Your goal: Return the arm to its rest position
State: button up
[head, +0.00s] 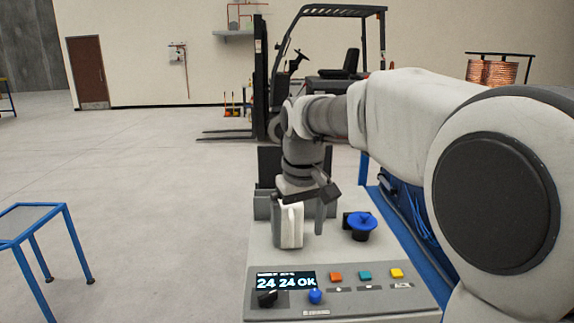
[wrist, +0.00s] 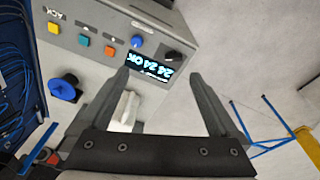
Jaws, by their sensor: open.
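My gripper (head: 308,215) hangs downward from my bent arm over the grey bench unit (head: 262,240) in the head view. In the wrist view my gripper (wrist: 163,76) is open, with its two fingers wide apart and nothing seen between their tips. A pale upright piece (head: 290,226) stands on the unit by the fingers. It also shows beside the left finger in the wrist view (wrist: 126,106), partly hidden; I cannot tell whether they touch. The display (head: 285,282) reads "24 24 OK".
A blue knob (head: 361,224) stands on the unit, right of my gripper. Coloured buttons (head: 365,274) line its front. A forklift (head: 320,75) stands behind. Copper coils (head: 492,72) are at the back right. A blue-legged table (head: 30,222) is at left, with open floor between.

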jog(key=s+d+m+t, duration=0.1)
jog(key=s+d, duration=0.3)
jog(key=s, duration=0.3)
jog(key=s+d+f+m+t, duration=0.1)
jog(key=s+d, duration=0.3)
jog(key=s, duration=0.4)
jog(key=s+d+f+m+t, duration=0.1)
jog(key=s+d+m+t, duration=0.1)
jog(key=s+d, duration=0.2)
jog(key=s, duration=0.3)
jog(key=shift+s+m, duration=0.2)
jog(key=shift+m, duration=0.2)
jog(key=shift+d, duration=0.1)
